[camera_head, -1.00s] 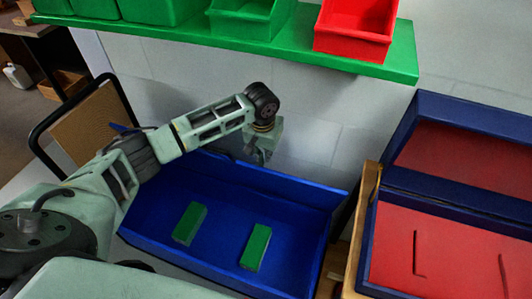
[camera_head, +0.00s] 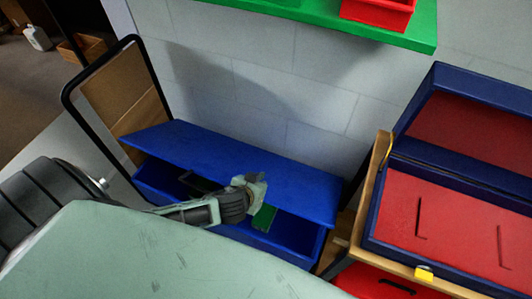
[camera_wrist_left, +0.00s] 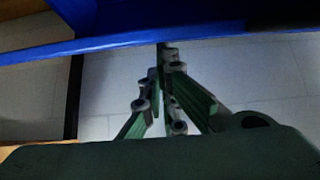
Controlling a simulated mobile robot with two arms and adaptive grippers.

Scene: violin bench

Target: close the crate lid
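The blue crate (camera_head: 300,240) stands below the shelf, against the pale wall. Its blue lid (camera_head: 225,155) leans forward over the opening, partly lowered, and a gap remains along the front. My right gripper is not in view.
An open blue case with red lining (camera_head: 450,210) stands at the right on a wooden stand. A green shelf (camera_head: 330,28) with a red bin (camera_head: 380,12) is above. A black-framed brown board (camera_head: 120,95) stands left of the crate.

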